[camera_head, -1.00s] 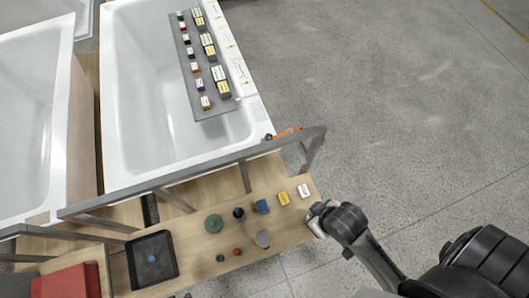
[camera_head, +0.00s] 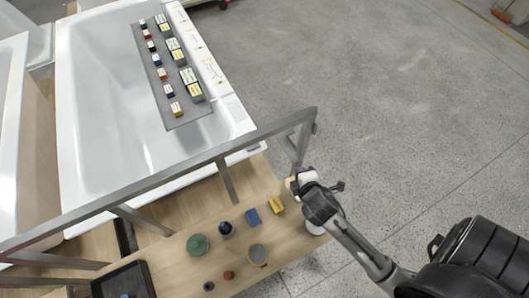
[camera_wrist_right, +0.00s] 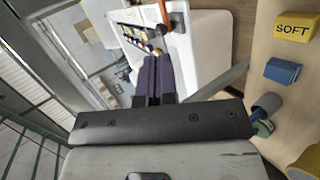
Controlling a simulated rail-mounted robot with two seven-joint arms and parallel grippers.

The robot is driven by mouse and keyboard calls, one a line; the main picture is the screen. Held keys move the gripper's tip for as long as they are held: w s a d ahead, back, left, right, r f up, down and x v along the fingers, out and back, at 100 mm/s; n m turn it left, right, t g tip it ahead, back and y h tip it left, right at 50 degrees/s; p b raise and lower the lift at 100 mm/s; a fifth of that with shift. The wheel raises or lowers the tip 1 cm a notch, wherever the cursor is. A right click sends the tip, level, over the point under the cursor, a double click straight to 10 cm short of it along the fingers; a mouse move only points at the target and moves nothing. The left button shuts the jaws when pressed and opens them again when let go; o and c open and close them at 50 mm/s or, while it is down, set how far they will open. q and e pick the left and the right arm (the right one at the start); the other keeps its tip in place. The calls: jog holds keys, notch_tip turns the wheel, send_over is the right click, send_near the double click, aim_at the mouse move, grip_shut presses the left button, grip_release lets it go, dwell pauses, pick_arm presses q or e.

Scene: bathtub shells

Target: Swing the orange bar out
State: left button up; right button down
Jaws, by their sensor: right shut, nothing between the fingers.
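A small orange strip (camera_wrist_right: 163,13), which looks like part of the orange bar, shows at the top of the right wrist view beside a dark bracket (camera_wrist_right: 177,22) on the white tub. I cannot make out the orange bar in the head view. My right gripper (camera_head: 302,176) is at the right end of the wooden bench, just below the end of the grey rail. In the right wrist view its dark fingers (camera_wrist_right: 153,78) are together and empty, pointing toward the tub and apart from the orange strip. My left gripper is not in view.
The grey metal rail (camera_head: 180,177) crosses between the tub (camera_head: 75,130) and the wooden bench (camera_head: 180,250). Blue (camera_head: 253,216), yellow (camera_head: 276,205) and green (camera_head: 197,244) pieces stand on the bench. A grey board (camera_head: 180,113) holds several small blocks.

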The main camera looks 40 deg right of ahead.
pick_arm(q)
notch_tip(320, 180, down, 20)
jog(key=b, duration=1.7)
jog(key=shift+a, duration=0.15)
pick_arm(e)
jog(key=w+d+f+n+t, duration=0.1)
jog(key=w+f+n+t, duration=0.2)
jog(key=w+f+n, duration=0.2)
jog(key=w+d+f+n+t+y, duration=0.1)
jog(key=w+f+n+t, duration=0.3)
jog(key=f+n, duration=0.8)
jog(key=w+n, duration=0.1)
jog(key=n, duration=0.2)
jog(key=shift+w+d+f+n, duration=0.15)
jog(key=shift+w+d+n, duration=0.15)
jog(key=shift+n, duration=0.1)
jog(key=b+x, duration=0.1)
jog(key=x, duration=1.3)
jog(key=shift+a+b, duration=0.2)
jog(key=shift+b, duration=0.1)
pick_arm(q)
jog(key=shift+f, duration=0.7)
